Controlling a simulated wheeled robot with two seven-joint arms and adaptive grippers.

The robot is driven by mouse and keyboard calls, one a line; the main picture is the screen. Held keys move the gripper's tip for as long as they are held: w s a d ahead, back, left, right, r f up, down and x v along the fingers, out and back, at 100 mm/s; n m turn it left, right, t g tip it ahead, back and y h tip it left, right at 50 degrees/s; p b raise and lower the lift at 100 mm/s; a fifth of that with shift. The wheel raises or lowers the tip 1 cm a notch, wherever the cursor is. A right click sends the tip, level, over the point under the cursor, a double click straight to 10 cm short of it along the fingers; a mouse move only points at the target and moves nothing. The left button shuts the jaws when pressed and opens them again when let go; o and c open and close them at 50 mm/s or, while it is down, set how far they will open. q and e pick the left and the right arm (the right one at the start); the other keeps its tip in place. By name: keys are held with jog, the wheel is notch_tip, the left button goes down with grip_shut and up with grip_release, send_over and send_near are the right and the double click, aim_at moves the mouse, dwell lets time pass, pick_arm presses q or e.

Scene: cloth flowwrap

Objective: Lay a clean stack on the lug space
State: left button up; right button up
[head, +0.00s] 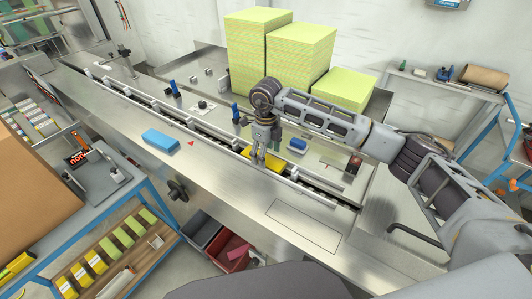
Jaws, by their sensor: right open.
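My right gripper (258,160) points straight down over the conveyor channel, its fingers open. A yellow stack (272,163) lies in the channel at its fingertips; part of it is hidden behind the fingers, and I cannot tell if they touch it. The lug conveyor (203,130) runs diagonally across the steel table between low rails. Three tall-to-low piles of yellow-green cloths (299,58) stand on the steel surface behind the conveyor. My left gripper is out of view.
A blue block (160,139) lies on the bare steel front deck (225,181), near a small red triangle mark (191,143). Grey and red bins (228,252) sit below the table edge. A blue-framed cart (135,215) with packs stands at left. A side shelf (440,82) is at right.

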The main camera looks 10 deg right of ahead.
jog(key=shift+r, duration=0.3)
notch_tip(320, 180, up, 12)
jog(key=b, duration=0.2)
